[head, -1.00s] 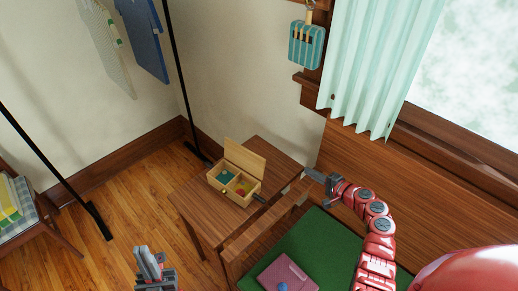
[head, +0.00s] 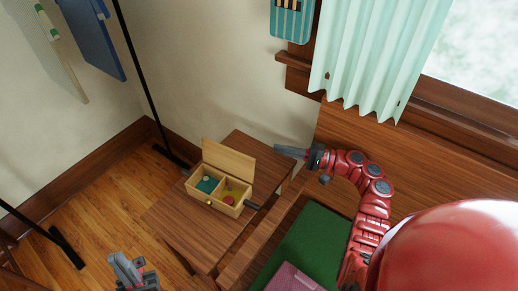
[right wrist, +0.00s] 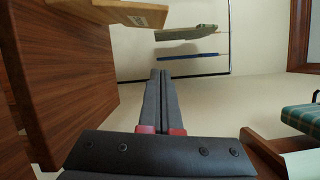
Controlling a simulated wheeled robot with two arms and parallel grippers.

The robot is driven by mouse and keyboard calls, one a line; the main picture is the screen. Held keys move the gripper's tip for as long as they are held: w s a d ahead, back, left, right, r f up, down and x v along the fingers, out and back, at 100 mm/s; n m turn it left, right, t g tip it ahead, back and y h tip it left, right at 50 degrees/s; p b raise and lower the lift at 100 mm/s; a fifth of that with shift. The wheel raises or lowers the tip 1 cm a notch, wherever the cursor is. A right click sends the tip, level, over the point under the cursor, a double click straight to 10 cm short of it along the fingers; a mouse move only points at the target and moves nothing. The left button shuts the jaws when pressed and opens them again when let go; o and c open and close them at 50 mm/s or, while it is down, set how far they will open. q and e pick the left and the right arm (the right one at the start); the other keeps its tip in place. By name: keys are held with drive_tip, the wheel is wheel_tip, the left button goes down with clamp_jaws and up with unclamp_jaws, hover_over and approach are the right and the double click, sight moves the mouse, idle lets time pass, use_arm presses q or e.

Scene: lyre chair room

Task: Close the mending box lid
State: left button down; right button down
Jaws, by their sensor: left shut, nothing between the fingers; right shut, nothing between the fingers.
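The mending box (head: 218,204) is a small light-wood box on the brown side table. Its lid (head: 229,160) stands open, raised up at the back edge. Inside, the left compartment holds a teal item (head: 207,184); the right one holds red and yellow-green items (head: 229,200). My right gripper (head: 276,150) is shut and empty, just right of and apart from the lid. In the right wrist view its closed fingers (right wrist: 160,72) point up the picture, and a wooden piece, likely the lid (right wrist: 115,12), shows at top left. My left gripper (head: 120,258) is shut and empty, low in front of the table.
A wooden bench with a green cushion (head: 310,240) and a pink item (head: 292,280) is at right.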

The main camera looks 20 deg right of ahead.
sight(227, 160)
drive_tip(key=w+a+r+p, duration=0.1)
drive_tip(key=w+a, duration=0.1)
drive_tip(key=a, duration=0.8)
drive_tip(key=shift+w+a+r+p, duration=0.15)
drive_tip(key=shift+w+a+p, duration=0.15)
drive_tip(key=shift+p, duration=0.1)
